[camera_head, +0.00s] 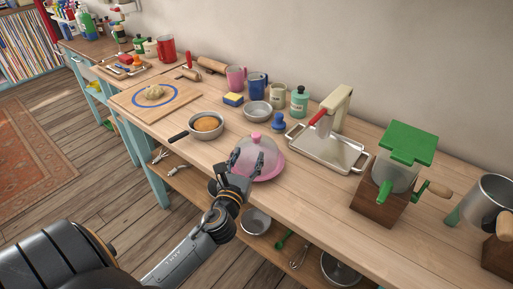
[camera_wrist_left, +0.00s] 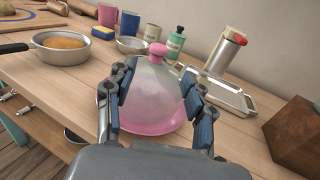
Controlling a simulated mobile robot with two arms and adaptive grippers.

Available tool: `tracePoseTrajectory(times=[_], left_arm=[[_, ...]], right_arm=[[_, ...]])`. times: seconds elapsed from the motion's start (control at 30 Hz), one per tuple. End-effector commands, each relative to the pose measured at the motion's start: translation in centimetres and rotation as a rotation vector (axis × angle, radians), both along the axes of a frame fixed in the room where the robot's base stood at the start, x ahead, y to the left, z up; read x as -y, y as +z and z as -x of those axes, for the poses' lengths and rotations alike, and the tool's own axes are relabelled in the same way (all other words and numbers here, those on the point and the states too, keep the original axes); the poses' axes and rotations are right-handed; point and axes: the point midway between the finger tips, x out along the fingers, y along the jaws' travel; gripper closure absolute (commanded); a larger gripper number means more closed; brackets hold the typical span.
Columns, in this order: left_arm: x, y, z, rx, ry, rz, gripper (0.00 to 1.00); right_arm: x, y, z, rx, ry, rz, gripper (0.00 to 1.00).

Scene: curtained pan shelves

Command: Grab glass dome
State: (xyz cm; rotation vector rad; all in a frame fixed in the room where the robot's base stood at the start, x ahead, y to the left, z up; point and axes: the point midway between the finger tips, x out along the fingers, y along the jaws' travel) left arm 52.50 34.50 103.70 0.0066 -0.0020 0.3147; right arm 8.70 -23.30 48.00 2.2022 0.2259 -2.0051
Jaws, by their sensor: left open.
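The glass dome (camera_wrist_left: 155,95) is clear with a pink knob on top. It stands upright on a pink plate (camera_wrist_left: 108,118) near the counter's front edge; in the head view the dome (camera_head: 262,150) is partly hidden by my gripper. My left gripper (camera_head: 250,158) is open at the dome. In the left wrist view the left gripper's (camera_wrist_left: 157,85) two fingers stand on either side of the dome, below the knob. I cannot tell whether the pads touch the glass. My right gripper is not in view.
A pan with a bun (camera_head: 208,124) stands left of the dome. A metal tray with a press (camera_head: 326,150) stands to its right, and a green-topped grinder (camera_head: 400,165) beyond. A steel bowl (camera_head: 258,111), mugs and a teal bottle (camera_head: 299,102) stand behind. A lower shelf holds bowls.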

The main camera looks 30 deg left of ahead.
Motion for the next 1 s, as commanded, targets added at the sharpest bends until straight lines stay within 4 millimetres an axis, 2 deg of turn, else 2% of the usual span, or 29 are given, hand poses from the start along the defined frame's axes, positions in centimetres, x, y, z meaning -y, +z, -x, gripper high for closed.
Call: tracePoseTrajectory(times=[0.03,0.2,0.47,0.7,0.83,1.0], left_arm=[[-0.4,0.3,-1.1,0.002,0.001,0.0,0.46],[-1.2,0.2,-3.8,0.001,0.001,0.003,0.46],[-1.8,0.3,-5.5,0.001,0.001,0.006,0.46],[-3.0,0.6,-8.7,0.0,0.001,0.006,0.46],[-3.3,0.5,-9.5,-0.001,0.0,0.006,0.46],[-3.3,0.4,-9.6,-0.001,-0.001,0.006,0.46]], right_arm=[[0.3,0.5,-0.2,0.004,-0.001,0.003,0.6],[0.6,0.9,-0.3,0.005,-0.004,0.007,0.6],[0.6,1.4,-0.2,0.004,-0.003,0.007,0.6],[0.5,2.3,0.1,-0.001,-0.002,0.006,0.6],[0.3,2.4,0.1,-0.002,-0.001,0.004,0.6],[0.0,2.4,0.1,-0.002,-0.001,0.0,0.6]])
